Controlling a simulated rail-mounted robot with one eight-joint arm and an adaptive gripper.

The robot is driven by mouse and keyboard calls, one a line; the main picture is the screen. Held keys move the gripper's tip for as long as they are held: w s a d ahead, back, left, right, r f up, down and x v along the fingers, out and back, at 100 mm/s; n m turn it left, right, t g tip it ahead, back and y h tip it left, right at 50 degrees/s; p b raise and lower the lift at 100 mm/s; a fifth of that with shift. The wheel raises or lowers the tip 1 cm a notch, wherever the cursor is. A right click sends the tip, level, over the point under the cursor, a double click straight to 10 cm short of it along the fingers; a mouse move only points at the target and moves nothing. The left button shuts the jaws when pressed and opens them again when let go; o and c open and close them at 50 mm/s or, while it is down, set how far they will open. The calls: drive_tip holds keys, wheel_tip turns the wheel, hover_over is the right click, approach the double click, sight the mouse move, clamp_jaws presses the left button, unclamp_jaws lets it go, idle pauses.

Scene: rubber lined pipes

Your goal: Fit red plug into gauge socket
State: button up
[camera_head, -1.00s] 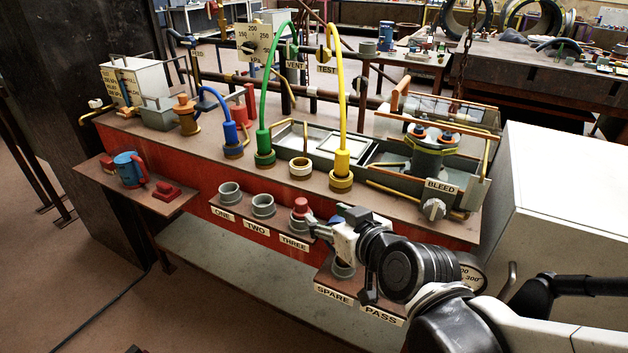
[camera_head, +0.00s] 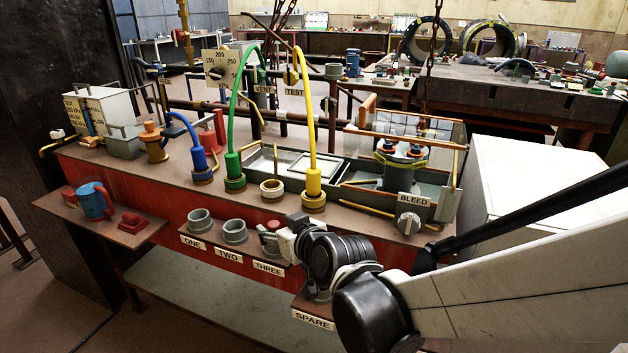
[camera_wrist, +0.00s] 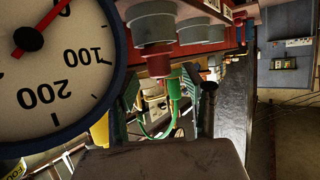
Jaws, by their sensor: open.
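The red plug (camera_head: 273,224) stands upright at the holder marked THREE, with its red top showing. My gripper (camera_head: 276,241) is open right at this plug; I cannot tell whether its fingers touch it. The gripper partly hides the plug's lower part and its holder. In the wrist view my open fingers (camera_wrist: 166,108) show below grey cups (camera_wrist: 152,22) and a reddish plug-like piece (camera_wrist: 157,58). An empty cream ring socket (camera_head: 271,190) sits on the bench between the green plug (camera_head: 235,175) and yellow plug (camera_head: 313,185). No socket label for the gauge is readable.
Empty grey cups ONE (camera_head: 200,221) and TWO (camera_head: 235,232) stand left of THREE. Green and yellow hoses arch above the bench. The blue plug (camera_head: 201,165) is farther left. A large round dial (camera_wrist: 45,75) fills the left of the wrist view. A BLEED knob (camera_head: 408,222) is at right.

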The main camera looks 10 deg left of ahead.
drive_tip(key=shift+x, duration=1.25)
drive_tip(key=shift+c, duration=0.4)
clamp_jaws()
